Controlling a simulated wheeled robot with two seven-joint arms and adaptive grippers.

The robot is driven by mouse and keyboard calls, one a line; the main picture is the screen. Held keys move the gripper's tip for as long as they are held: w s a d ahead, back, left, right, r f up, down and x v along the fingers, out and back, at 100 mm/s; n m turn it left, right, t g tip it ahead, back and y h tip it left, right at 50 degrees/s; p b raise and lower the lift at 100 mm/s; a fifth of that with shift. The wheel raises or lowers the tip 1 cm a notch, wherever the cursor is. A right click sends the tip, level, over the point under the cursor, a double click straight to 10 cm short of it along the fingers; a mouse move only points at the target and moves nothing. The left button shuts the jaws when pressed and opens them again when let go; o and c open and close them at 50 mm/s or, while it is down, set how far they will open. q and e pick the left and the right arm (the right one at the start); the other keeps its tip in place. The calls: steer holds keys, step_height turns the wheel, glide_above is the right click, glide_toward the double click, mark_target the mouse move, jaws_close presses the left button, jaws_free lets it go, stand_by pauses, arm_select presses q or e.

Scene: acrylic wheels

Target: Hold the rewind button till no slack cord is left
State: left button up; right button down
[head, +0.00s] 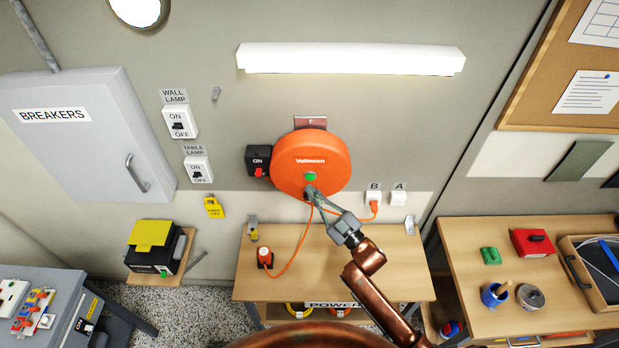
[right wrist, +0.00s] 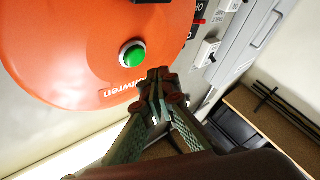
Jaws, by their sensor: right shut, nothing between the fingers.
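The round orange cord reel (head: 325,155) is mounted on the wall above the middle table and fills much of the right wrist view (right wrist: 75,45). Its green button (head: 310,176) sits low on its face, and also shows in the right wrist view (right wrist: 132,55). My right gripper (head: 309,190) is shut and empty, its tips just below the button. In the right wrist view its fingertips (right wrist: 160,75) appear beside the button, not covering it; contact is not clear. An orange cord (head: 302,244) hangs in a curve from the reel to an orange-and-white end piece (head: 265,257) on the table.
An orange plug (head: 374,207) sits in socket B, beside socket A (head: 398,198). A black switch box (head: 259,160) adjoins the reel's left side. The middle table (head: 350,275) is mostly clear. The right table holds a red box (head: 531,243) and a tray (head: 572,268).

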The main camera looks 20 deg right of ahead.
steer(key=s, duration=0.1)
steer(key=s+a+p, duration=0.1)
steer(key=s, duration=0.1)
steer(key=shift+s+r, duration=0.1)
steer(key=shift+s, duration=0.1)
stand_by(0.4)
